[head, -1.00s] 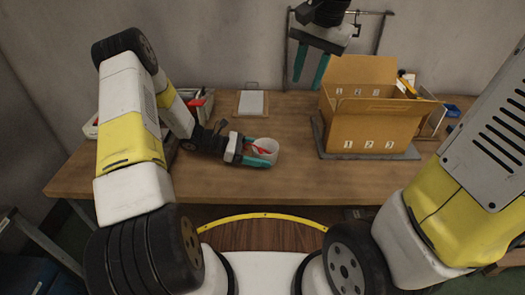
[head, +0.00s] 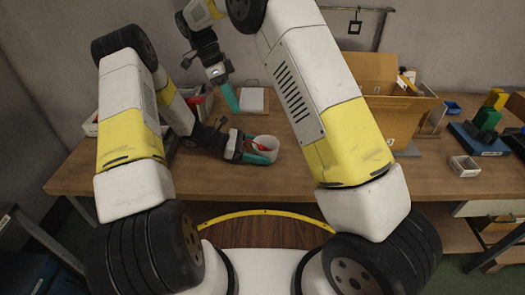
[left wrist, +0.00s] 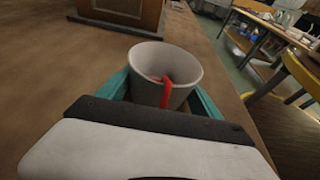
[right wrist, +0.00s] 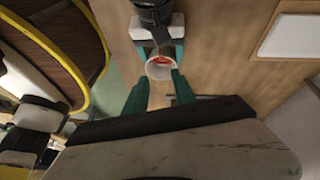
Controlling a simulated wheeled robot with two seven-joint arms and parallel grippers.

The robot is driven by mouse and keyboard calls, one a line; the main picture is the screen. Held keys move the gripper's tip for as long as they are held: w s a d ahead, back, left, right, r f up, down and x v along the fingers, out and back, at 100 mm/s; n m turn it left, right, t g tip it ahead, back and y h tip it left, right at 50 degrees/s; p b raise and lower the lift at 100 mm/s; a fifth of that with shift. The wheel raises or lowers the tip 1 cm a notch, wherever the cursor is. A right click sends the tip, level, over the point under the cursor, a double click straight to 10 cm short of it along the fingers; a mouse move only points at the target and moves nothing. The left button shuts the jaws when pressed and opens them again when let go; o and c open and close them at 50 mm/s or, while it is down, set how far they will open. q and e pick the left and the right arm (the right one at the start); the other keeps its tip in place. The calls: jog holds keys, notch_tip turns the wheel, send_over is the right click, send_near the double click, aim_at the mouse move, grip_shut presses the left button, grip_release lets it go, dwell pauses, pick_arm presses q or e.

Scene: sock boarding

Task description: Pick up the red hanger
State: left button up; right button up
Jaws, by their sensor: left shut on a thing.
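A white cup (head: 264,141) is held between the teal fingers of my left gripper (head: 262,150), low over the table; I cannot tell if it touches the table. The cup also shows in the right wrist view (right wrist: 159,71). My right gripper (head: 232,97) is empty, behind and above the cup in the head view. In the right wrist view its fingers are open, with the cup visible between and beyond them.
An open cardboard box (head: 392,112) stands to the right, partly behind my right arm. A light flat panel (head: 254,100) lies behind the cup. A small white tray (head: 464,166) and a green-and-blue fixture (head: 484,133) are at far right. A bin (head: 91,126) sits at the left.

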jog(key=x, duration=1.2)
jog(key=shift+a+f, duration=0.25)
jog(key=shift+f, duration=0.25)
grip_shut()
dwell(0.8)
